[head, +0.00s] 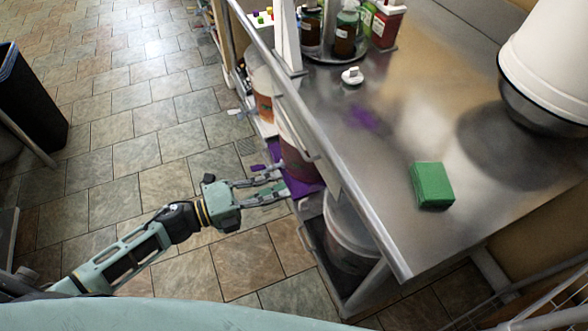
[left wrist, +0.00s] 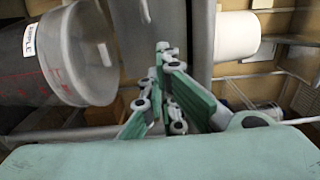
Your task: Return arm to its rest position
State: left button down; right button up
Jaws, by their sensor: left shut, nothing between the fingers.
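My left arm comes in from the left in the head view. Its gripper (head: 276,183) is beside the open lower shelf of the steel table, over the tiled floor at the table's side. The left wrist view shows its green fingers (left wrist: 165,78) close together with nothing between them. A clear-lidded bucket (left wrist: 88,55) with a white label stands to the left in that view. It is apart from the fingers. My right gripper is in neither view.
The steel table (head: 390,120) holds a green block (head: 431,185), a small white part (head: 352,76), bottles on a round tray and a white bucket (head: 548,65). Buckets (head: 350,238) stand on its lower shelf. A dark bin (head: 30,100) is at left. The floor (head: 130,140) between is open.

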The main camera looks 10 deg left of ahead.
pick_arm(q)
jog(key=w+a+f+n+t+y+p, duration=0.1)
jog(key=a+f+n+y, duration=0.35)
jog(key=f, duration=0.25)
jog(key=w+a+f+n+t+y, duration=0.1)
jog(key=a+f+n+t+y, duration=0.2)
jog(key=f+n, duration=0.35)
jog(key=s+a+f+n+g+y, duration=0.2)
jog(key=s+a+f+n+y, duration=0.15)
jog(key=f, duration=0.45)
jog(key=s+a+f+n+g+y, duration=0.2)
jog(key=s+a+f+n, duration=0.25)
jog(key=f, duration=0.45)
jog(key=s+d+f+n+g, duration=0.1)
jog(key=s+f, duration=0.4)
jog(key=s, duration=0.5)
jog(key=s+d+f+n+g+y+p, duration=0.1)
jog(key=s+f+n+g, duration=0.3)
jog(key=s, duration=0.7)
jog(key=s+d+f+n+g+y, duration=0.1)
jog(key=s+f+g, duration=0.3)
jog(key=s, duration=0.6)
notch_tip(320, 180, down, 2)
jog(key=shift+s+d+f+n+p, duration=0.2)
jog(key=shift+d+n+p, duration=0.2)
jog(key=shift+d+n, duration=0.45)
